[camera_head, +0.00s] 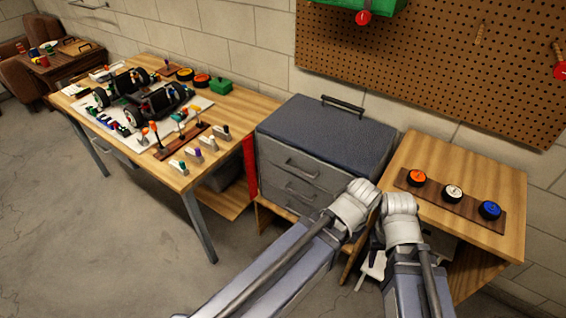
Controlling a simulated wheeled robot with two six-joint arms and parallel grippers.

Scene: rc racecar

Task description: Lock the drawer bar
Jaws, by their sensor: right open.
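A grey tool cabinet (325,135) with a dark top and several handled drawers stands between two wooden tables. Its drawers look shut. A red upright bar (249,168) stands at the left front edge of the cabinet, beside the drawer fronts. I cannot tell whether it is latched. My arm links and white joints cover the cabinet's right front corner. My right gripper (372,270) is open, low beneath the white joints, right of the cabinet and apart from the red bar. It is partly hidden by the arm. My left gripper is not in view.
The left workbench (235,110) holds a car chassis (150,98), wheels and small parts. The right table (430,163) holds a brown strip with orange, white and blue discs. A pegboard (440,60) hangs behind. Floor in front of the cabinet is clear at left.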

